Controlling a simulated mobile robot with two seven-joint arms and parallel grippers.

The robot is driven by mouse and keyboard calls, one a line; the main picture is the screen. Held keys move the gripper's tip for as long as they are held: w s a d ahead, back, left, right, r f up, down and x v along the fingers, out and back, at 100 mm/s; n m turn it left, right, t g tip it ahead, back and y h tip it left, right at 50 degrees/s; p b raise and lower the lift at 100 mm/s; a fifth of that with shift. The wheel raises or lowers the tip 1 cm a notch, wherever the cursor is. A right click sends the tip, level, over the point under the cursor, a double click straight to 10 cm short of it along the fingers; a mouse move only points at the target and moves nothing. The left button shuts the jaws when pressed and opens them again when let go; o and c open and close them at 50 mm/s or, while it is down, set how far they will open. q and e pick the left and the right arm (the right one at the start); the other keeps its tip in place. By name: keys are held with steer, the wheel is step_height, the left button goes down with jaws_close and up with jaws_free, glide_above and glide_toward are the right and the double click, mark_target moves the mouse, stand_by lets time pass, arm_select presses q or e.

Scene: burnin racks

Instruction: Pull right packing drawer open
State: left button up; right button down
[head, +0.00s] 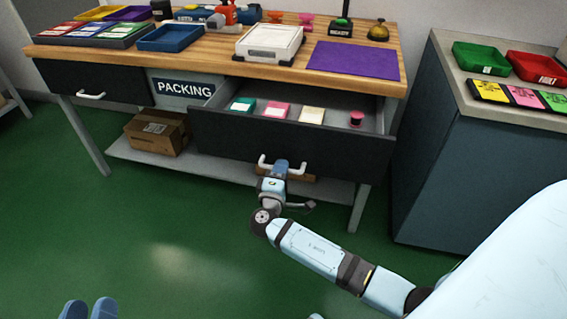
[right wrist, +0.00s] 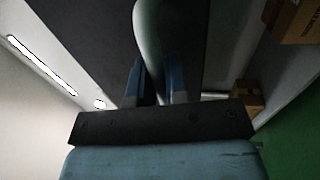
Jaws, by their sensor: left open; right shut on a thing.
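The right packing drawer (head: 330,143) under the wooden packing table is pulled out, with its inside showing. In it lie a green item, a pink item, a tan item and a small magenta round thing (head: 356,119). My right gripper (head: 281,168) is at the white handle (head: 298,171) on the drawer's dark front. In the right wrist view its blue fingers (right wrist: 158,85) are shut around the pale handle bar (right wrist: 151,35). My left gripper (head: 90,309) is open and empty over the green floor, partly cut off at the bottom left.
The closed left drawer (head: 90,82) is beside the PACKING sign (head: 184,88). A cardboard box (head: 156,130) sits on the lower shelf. A side counter (head: 455,135) with green and red trays stands right. Trays and a purple mat (head: 354,60) cover the tabletop. The floor in front is clear.

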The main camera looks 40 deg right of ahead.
steer(key=shift+r+v, duration=0.25)
steer(key=shift+v, duration=1)
steer(key=shift+r+v, duration=0.2)
steer(key=shift+v, duration=1.05)
steer(key=c, duration=1.1)
jaws_free()
steer(key=shift+c, duration=0.2)
